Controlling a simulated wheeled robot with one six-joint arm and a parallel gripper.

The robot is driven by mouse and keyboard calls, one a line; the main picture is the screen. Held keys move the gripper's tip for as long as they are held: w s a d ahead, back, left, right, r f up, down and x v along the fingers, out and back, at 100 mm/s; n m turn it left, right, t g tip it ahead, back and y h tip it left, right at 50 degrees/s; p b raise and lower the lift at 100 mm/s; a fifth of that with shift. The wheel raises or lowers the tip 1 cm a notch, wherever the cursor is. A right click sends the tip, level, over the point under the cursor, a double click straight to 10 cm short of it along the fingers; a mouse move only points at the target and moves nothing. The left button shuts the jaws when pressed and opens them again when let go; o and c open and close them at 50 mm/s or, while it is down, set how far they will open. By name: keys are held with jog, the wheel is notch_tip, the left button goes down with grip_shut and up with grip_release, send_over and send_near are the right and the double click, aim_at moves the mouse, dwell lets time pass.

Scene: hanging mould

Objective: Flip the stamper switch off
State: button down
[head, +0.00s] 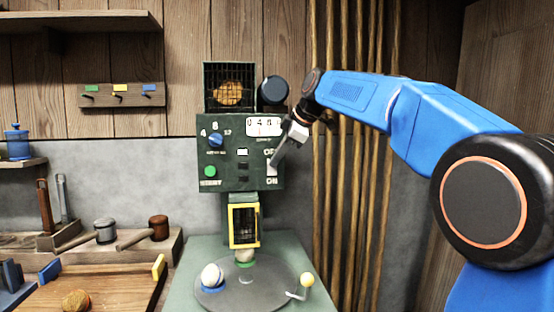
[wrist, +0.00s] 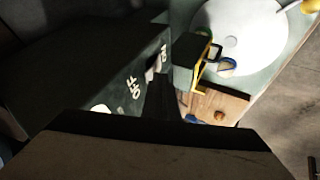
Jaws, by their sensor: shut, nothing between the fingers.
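The stamper (head: 228,180) is a dark green machine with a control panel, standing behind a round grey plate. Its switch (head: 271,169) is a pale lever at the panel's right edge, between the marks OFF above and ON below. My gripper (head: 276,163) is shut and empty, its tips at the switch and partly over it in the head view. I cannot tell whether they touch. In the wrist view the shut dark fingers (wrist: 160,95) point at the panel beside the ON mark, and the pale switch (wrist: 152,72) shows just past them. The lever's exact position is unclear.
A green start button (head: 210,171) and a blue knob (head: 215,139) sit on the panel's left. Below, the round plate (head: 245,297) carries a pale egg-like piece in a blue cup and a yellow-knobbed crank (head: 306,281). Upright poles (head: 350,200) stand right of the machine.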

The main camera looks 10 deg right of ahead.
jog(key=shift+w+r, duration=0.1)
jog(key=shift+w, duration=0.2)
jog(key=shift+r, duration=0.15)
jog(key=shift+r, duration=0.65)
jog(key=shift+s, duration=0.1)
